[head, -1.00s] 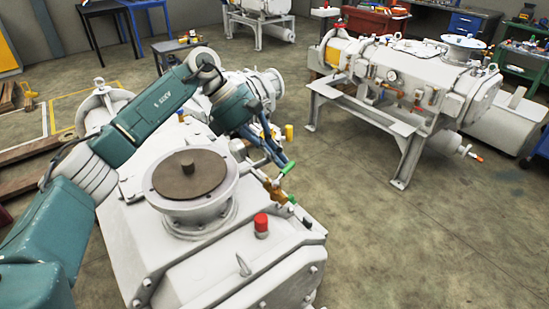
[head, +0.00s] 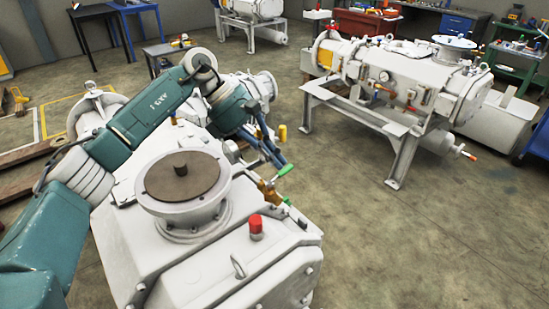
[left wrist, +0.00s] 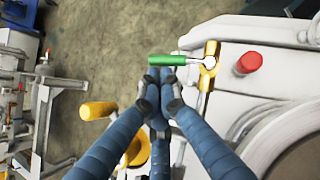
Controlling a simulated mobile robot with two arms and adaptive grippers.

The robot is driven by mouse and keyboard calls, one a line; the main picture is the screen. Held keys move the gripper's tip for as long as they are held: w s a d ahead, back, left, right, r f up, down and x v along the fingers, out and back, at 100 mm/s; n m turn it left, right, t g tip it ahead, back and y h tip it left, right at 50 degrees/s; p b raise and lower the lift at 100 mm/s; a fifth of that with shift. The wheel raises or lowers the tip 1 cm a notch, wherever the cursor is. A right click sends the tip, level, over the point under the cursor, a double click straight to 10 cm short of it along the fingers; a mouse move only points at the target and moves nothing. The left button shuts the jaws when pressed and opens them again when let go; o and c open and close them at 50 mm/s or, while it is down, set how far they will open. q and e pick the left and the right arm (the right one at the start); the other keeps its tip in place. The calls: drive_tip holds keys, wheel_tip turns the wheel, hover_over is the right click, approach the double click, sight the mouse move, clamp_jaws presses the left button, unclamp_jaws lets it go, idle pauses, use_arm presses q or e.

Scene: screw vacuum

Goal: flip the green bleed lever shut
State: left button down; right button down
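The green bleed lever (head: 285,170) sits on a brass valve (head: 268,190) at the far right side of the near white pump (head: 205,265). In the left wrist view the green handle (left wrist: 167,60) lies crosswise, left of the upright brass valve body (left wrist: 209,66). My left gripper (head: 281,163) has its blue fingers brought together, tips right at the handle. In the wrist view the fingertips (left wrist: 159,76) are just below the handle's middle; I cannot tell whether they touch it. Nothing shows between them. My right gripper is not in view.
A red cap (head: 256,226) stands on the pump near the valve. A yellow knob (left wrist: 98,111) is left of the fingers in the wrist view. The round flange (head: 182,182) is beside my left arm. Open floor (head: 400,240) lies to the right, before another pump (head: 395,80).

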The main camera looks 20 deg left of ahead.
use_arm(q)
drive_tip(key=shift+r, duration=0.1)
idle(0.3)
drive_tip(key=v, duration=1.2)
